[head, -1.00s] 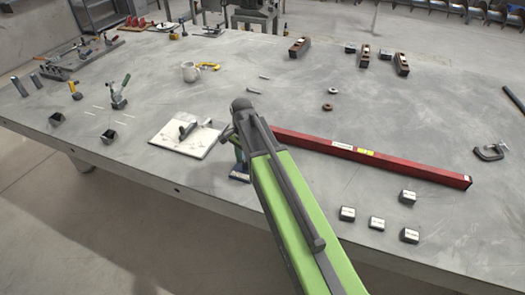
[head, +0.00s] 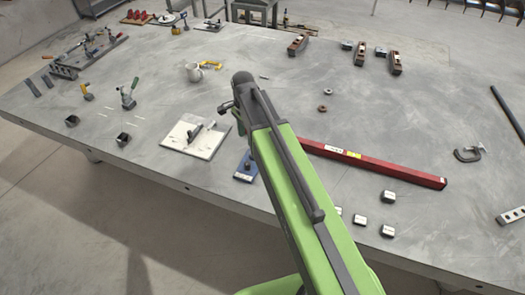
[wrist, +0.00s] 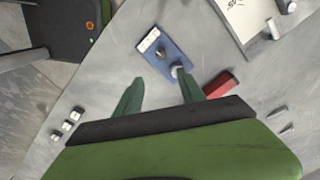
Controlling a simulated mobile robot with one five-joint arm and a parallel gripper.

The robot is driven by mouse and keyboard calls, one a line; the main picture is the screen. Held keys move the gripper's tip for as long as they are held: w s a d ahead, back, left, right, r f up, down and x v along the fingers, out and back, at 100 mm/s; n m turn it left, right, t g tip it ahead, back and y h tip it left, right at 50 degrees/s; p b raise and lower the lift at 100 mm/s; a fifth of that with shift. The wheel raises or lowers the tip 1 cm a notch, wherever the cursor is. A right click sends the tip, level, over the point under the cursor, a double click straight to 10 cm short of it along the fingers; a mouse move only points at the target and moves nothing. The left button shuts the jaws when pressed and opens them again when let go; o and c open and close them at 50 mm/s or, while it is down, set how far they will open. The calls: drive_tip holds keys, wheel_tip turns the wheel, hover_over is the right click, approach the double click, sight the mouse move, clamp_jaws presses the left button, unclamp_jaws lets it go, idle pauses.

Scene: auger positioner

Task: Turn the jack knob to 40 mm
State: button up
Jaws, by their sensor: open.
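A small blue device (head: 246,167) with a pale label on its front end stands near the table's front edge, left of my arm. In the wrist view the blue device (wrist: 168,56) lies ahead of my fingers, with a white label plate (wrist: 148,39), a dark round knob (wrist: 160,54) and a pale round part beside my right fingertip. I cannot read the label or any scale. My gripper (wrist: 157,78) is open and empty, its two green fingers spread at the device's near side. I cannot tell whether the right finger touches it. In the head view my arm hides the fingertips.
A red beam (head: 375,164) lies right of my arm. A white board (head: 195,137) with a tool on it lies left of the device. Several small blocks (head: 388,196) sit near the front right. The table's middle right is mostly clear.

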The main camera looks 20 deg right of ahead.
drive_tip(key=s+d+f+n+b, duration=0.1)
drive_tip(key=s+d+f+n, duration=0.1)
drive_tip(key=s+n, duration=0.9)
drive_tip(key=d+n, duration=0.1)
drive_tip(key=n, duration=0.1)
drive_tip(key=shift+d+f+n, duration=0.15)
drive_tip(key=shift+f+n, duration=0.15)
drive_tip(key=shift+c, duration=1.5)
